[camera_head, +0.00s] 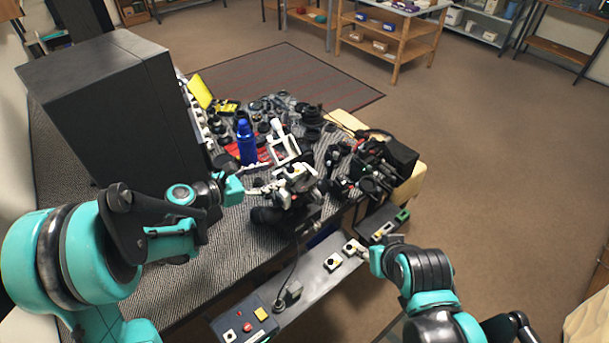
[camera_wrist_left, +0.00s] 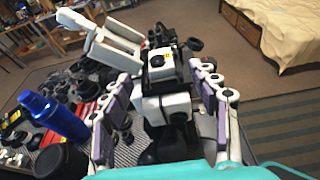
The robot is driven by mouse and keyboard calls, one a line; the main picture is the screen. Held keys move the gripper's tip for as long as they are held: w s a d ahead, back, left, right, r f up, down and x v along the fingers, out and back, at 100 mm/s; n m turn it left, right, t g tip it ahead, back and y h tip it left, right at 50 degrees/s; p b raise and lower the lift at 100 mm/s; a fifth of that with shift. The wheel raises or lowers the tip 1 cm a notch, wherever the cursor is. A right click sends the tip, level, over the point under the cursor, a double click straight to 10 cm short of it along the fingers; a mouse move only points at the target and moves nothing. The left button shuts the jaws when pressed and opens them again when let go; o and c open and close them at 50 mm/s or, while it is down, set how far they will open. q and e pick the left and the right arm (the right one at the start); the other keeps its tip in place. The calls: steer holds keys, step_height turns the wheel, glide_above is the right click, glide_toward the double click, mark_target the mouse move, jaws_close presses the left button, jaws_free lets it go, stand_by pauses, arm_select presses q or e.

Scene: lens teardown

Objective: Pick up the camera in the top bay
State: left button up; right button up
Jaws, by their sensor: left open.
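A black-and-white camera (camera_wrist_left: 160,65) with a small yellow mark sits in the upper part of a dark stand, in the left wrist view. A second white-and-black unit (camera_wrist_left: 165,108) sits below it. In the head view the stand (camera_head: 300,185) is at the table's near edge, partly hidden by my left gripper (camera_head: 272,186). That gripper is open; in its wrist view its two fingers (camera_wrist_left: 161,78) stand either side of the stacked units. Contact cannot be told. My right gripper (camera_head: 364,252) is small and partly hidden above a grey control panel; its jaws cannot be made out.
A blue bottle (camera_head: 246,142) stands left of the stand, and a white upright bracket (camera_head: 284,145) behind it. Several dark lens parts crowd the striped table. The panel (camera_head: 310,291) has several buttons. A large black case (camera_head: 110,110) stands at left.

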mark_target(289, 171)
arm_select(q)
steer(key=shift+x, duration=1.1)
steer(key=b+x, duration=0.1)
steer(key=x, duration=0.1)
steer(key=b+x, duration=0.1)
steer(key=x, duration=0.2)
steer(key=shift+f, duration=0.3)
steer(key=shift+r, duration=0.1)
steer(key=shift+c, duration=1)
steer(key=c, duration=1.1)
